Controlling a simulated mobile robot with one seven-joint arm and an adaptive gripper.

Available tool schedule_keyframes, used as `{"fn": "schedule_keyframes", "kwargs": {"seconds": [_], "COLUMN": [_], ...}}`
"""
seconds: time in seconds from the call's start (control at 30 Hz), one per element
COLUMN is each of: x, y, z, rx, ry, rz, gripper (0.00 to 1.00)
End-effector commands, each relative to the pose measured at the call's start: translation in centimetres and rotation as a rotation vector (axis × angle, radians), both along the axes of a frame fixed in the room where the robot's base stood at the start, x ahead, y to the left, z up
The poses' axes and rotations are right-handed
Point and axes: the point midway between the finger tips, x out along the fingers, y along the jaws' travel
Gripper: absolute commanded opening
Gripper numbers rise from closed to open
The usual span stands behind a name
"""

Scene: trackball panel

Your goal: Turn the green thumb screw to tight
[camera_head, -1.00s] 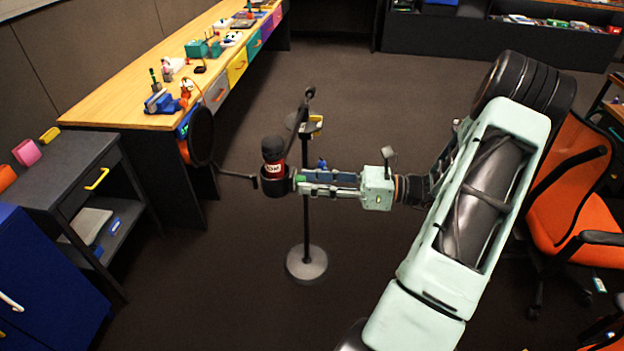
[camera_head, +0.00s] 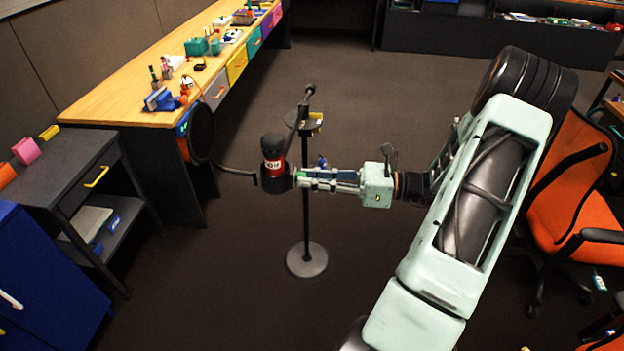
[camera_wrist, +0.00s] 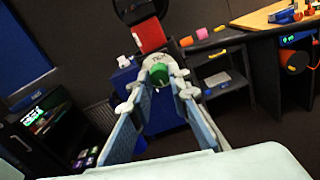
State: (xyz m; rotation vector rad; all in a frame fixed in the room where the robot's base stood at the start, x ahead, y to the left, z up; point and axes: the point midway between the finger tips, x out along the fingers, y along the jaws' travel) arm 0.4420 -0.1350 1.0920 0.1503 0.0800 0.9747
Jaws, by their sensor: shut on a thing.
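The green thumb screw (camera_wrist: 159,74) shows in the wrist view between the fingertips of my gripper (camera_wrist: 158,86). It sits on the near side of a pale round mount, with a red band and a dark part behind it. In the head view my gripper (camera_head: 301,179) reaches left to the black microphone (camera_head: 273,149) with its red label band, held in a dark mount on the stand. My gripper is shut on the screw. In the head view the fingers hide the screw, and I see no tightness mark.
The microphone stand's round base (camera_head: 306,260) is on the floor below my gripper. A round black pop filter (camera_head: 201,134) is on an arm left of the microphone. A wooden bench (camera_head: 120,100) and a dark cabinet (camera_head: 75,150) stand to the left. An orange chair (camera_head: 575,190) is at right.

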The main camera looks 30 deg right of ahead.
Motion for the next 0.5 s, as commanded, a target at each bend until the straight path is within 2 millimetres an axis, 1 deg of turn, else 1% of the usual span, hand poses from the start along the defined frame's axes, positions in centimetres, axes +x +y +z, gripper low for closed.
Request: {"fn": "schedule_keyframes", "kwargs": {"seconds": [0.17, 0.5], "x": [0.03, 0.08], "y": [-0.05, -0.08], "z": [-0.24, -0.35], "rx": [-0.061, -0.236], "ry": [-0.090, -0.347], "rz": [0.000, -0.001], "gripper": [0.00, 0.00]}}
